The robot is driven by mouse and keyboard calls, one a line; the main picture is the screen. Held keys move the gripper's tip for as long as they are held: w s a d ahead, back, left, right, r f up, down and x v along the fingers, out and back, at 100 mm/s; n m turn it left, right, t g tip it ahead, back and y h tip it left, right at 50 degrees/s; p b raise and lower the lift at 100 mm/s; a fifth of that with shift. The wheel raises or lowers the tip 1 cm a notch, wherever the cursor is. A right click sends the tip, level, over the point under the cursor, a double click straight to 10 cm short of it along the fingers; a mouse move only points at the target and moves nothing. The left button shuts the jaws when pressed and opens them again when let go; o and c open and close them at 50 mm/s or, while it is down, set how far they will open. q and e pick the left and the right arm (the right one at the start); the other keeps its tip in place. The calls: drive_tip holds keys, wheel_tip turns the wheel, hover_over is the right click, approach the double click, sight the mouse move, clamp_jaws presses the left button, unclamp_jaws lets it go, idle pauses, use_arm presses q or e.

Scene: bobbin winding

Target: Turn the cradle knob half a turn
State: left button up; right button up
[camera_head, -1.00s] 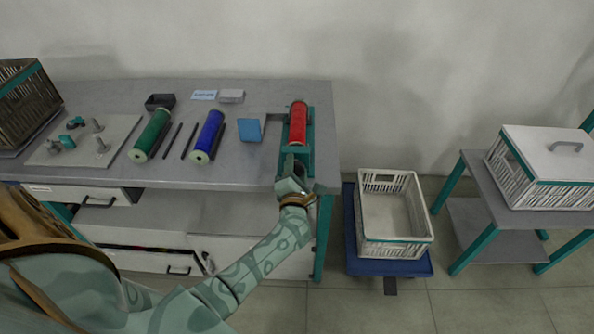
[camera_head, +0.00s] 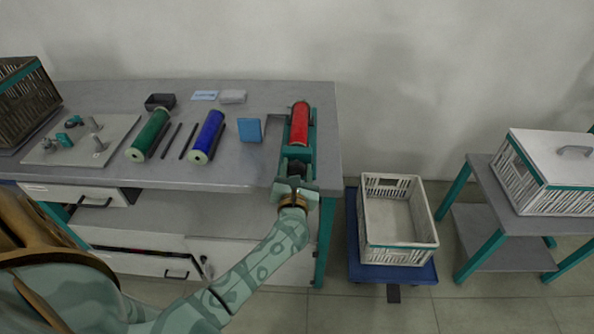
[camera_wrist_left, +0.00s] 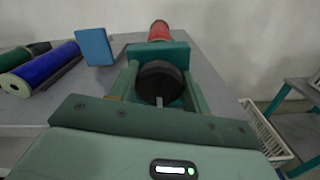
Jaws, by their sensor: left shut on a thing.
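The teal cradle (camera_head: 308,155) sits at the right end of the grey table and holds a red bobbin (camera_head: 300,122). In the left wrist view, the red bobbin (camera_wrist_left: 159,31) shows behind the teal end block of the cradle (camera_wrist_left: 152,54). The black round knob (camera_wrist_left: 160,82) is at the near end of the cradle, with a pale mark pointing down. My left gripper (camera_head: 296,172) is at this front end. In the wrist view, the fingers of my left gripper (camera_wrist_left: 160,88) lie on both sides of the knob, shut on it. My right gripper is not in view.
A white crate (camera_head: 398,225) rests on a blue base beside the table. A lidded crate (camera_head: 545,180) is on a side table.

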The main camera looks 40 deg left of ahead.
use_arm(q)
drive_tip(key=shift+s+f, duration=0.1)
drive_tip(key=shift+f, duration=0.2)
drive_tip(key=o, duration=1)
drive_tip(key=shift+c, duration=0.2)
drive_tip(key=shift+r, duration=0.15)
drive_tip(key=p+v, duration=0.1)
drive_tip(key=v, duration=1.5)
drive_tip(key=shift+p, duration=0.35)
drive_tip(key=shift+s+d, duration=0.1)
drive_tip(key=shift+s, duration=0.05)
